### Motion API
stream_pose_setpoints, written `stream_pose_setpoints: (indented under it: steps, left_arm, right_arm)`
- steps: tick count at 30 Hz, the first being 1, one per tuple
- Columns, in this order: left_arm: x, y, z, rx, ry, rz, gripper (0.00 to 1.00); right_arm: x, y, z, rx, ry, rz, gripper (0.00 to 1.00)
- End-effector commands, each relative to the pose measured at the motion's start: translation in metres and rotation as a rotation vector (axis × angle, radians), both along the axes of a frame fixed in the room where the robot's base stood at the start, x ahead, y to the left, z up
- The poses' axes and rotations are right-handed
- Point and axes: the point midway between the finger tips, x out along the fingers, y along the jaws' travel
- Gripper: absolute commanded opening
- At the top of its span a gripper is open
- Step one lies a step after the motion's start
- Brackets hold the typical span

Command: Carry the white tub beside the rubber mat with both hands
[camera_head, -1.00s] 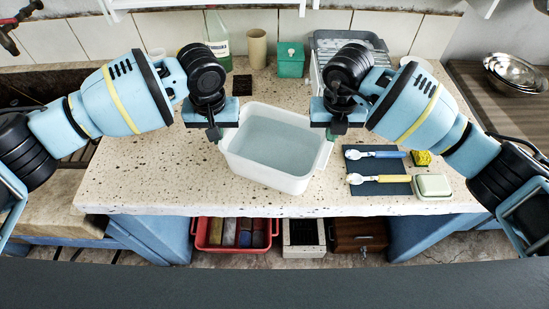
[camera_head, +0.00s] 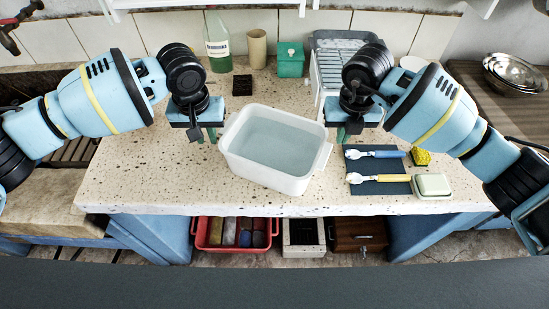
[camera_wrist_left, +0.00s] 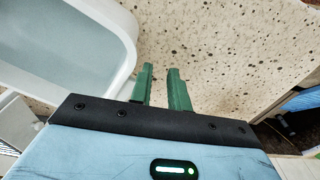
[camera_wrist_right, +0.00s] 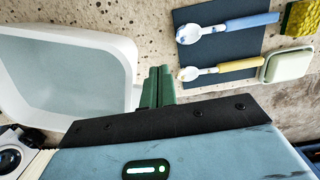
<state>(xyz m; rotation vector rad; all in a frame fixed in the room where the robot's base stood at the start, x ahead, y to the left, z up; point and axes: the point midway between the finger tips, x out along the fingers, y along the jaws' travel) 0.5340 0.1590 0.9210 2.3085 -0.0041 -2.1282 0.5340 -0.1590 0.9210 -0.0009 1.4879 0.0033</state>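The white tub (camera_head: 312,183) stands upright on the speckled stone top, left of the dark rubber mat (camera_head: 382,165). Its inside looks pale blue-grey. My left gripper (camera_head: 205,136) is left of the tub and apart from it. Its green fingers have a gap between them with nothing in it in the left wrist view (camera_wrist_left: 160,85). My right gripper (camera_head: 341,134) is just right of the tub, above the mat's far left corner. Its fingers lie together and empty in the right wrist view (camera_wrist_right: 158,85). The tub (camera_wrist_right: 125,58) is beside them there.
On the mat lie a blue-handled (camera_head: 375,154) and a yellow-handled spoon (camera_head: 380,179). A soap dish (camera_head: 433,185) and yellow sponge (camera_head: 421,157) are at right. A bottle (camera_head: 218,45), beaker (camera_head: 257,48) and green box (camera_head: 290,60) stand behind. The front left stone top is clear.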

Motion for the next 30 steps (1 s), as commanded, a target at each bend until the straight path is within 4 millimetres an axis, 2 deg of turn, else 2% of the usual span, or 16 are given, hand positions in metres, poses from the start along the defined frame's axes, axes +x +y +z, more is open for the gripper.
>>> stream_pose_setpoints:
  steps: [1, 6, 17, 20, 30]
  left_arm:
    - [0.000, 0.000, 0.000, 0.001, 0.000, 0.001, 0.22]
    - [0.000, 0.001, -0.001, 0.002, 0.001, 0.002, 0.22]
    - [0.000, 0.001, 0.005, 0.001, 0.000, 0.002, 0.22]
    - [-0.001, 0.001, 0.017, 0.001, -0.001, 0.002, 0.22]
    - [-0.006, 0.001, 0.082, 0.001, -0.003, 0.002, 0.22]
  right_arm:
    - [0.000, 0.000, 0.000, -0.001, 0.001, -0.001, 0.03]
    - [0.000, -0.001, -0.001, -0.002, 0.001, -0.002, 0.22]
    - [0.000, -0.001, -0.001, -0.003, 0.001, -0.002, 0.22]
    - [0.000, -0.001, -0.001, -0.003, 0.001, -0.002, 0.22]
    - [0.000, -0.001, -0.001, -0.003, 0.001, -0.002, 0.22]
